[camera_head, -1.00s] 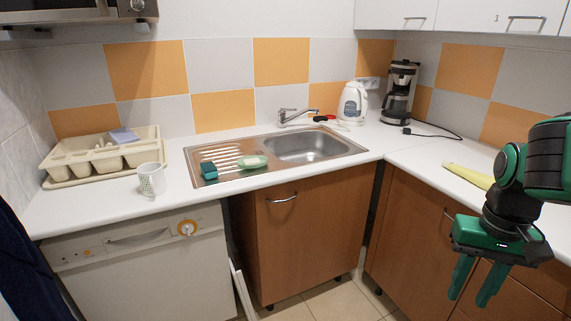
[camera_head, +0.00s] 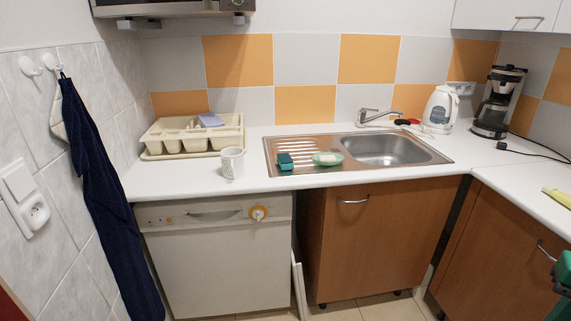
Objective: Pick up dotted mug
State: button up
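A white mug (camera_head: 232,163) with a faint grey pattern stands upright on the white counter (camera_head: 185,180), near its front edge. It is left of the sink and in front of the cream dish rack. The pattern is too small to make out as dots. Only a green part of my arm shows at the right edge, far from the mug. My gripper's fingers are out of the picture.
A cream dish rack (camera_head: 190,140) stands behind the mug. The steel sink (camera_head: 385,150) holds a teal sponge box (camera_head: 285,161) and a green dish (camera_head: 327,158) on its drainer. A white kettle (camera_head: 439,109) and coffee maker (camera_head: 497,103) stand right. A dark blue cloth (camera_head: 105,190) hangs left.

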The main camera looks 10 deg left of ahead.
aim_at(232, 159)
jog(key=z, duration=3.1)
jog(key=k, duration=1.4)
jog(key=u, duration=1.9)
